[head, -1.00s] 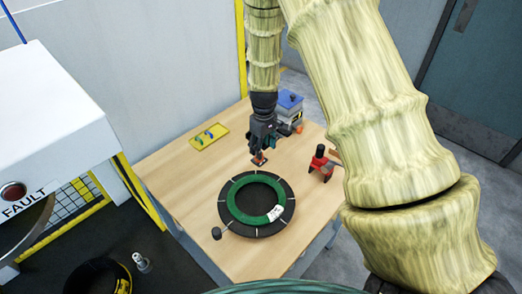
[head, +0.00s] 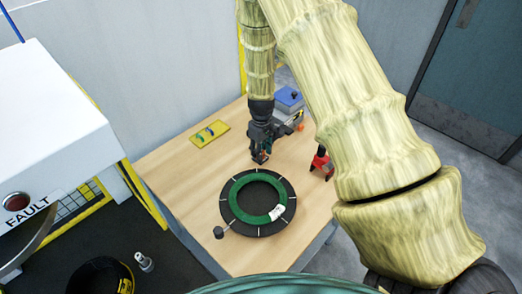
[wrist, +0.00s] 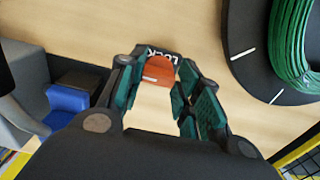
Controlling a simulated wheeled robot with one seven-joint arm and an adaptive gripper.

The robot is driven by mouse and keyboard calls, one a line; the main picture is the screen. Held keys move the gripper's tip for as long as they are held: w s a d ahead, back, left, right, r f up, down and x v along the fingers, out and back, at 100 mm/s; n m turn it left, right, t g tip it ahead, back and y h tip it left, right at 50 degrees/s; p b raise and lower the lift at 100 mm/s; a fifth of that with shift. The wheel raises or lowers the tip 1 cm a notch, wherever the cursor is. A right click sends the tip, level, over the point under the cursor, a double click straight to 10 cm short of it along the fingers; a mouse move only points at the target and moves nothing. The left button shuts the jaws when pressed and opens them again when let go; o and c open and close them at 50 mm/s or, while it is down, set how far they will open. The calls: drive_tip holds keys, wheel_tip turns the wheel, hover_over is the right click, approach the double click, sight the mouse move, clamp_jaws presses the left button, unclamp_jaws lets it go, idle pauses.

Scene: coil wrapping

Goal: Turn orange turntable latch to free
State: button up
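The orange latch (wrist: 159,70) shows in the wrist view beside a dark label reading LOCK (wrist: 160,52). My gripper (wrist: 156,82) is open, with one green-padded finger on each side of the latch. A gap shows between the latch and the fingers, though I cannot tell how deep the fingers reach around it. In the head view my gripper (head: 261,158) points down at the table just behind the turntable (head: 230,217), and it mostly hides the latch. The black turntable carries a green coil (head: 238,207) with a white tag.
A red and black tool (head: 321,163) stands right of the turntable. A blue-topped box (head: 289,98) is behind my gripper. A yellow tray (head: 209,136) lies at the back left. A white FAULT cabinet (head: 50,130) stands left of the table (head: 180,185).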

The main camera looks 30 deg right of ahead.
drive_tip(key=shift+w+a+f, duration=0.15)
drive_tip(key=shift+w+f, duration=0.25)
drive_tip(key=shift+w, duration=0.1)
drive_tip(key=shift+c, duration=0.7)
drive_tip(key=shift+s+r, duration=0.1)
drive_tip(key=shift+n, duration=0.3)
drive_tip(key=n+b, duration=0.2)
drive_tip(key=n, duration=0.6)
drive_tip(key=shift+d+r+b, duration=0.1)
drive_tip(key=shift+d+b, duration=0.1)
drive_tip(key=shift+b, duration=0.2)
drive_tip(key=n, duration=0.5)
drive_tip(key=shift+n+p, duration=0.35)
drive_tip(key=shift+n, duration=2.05)
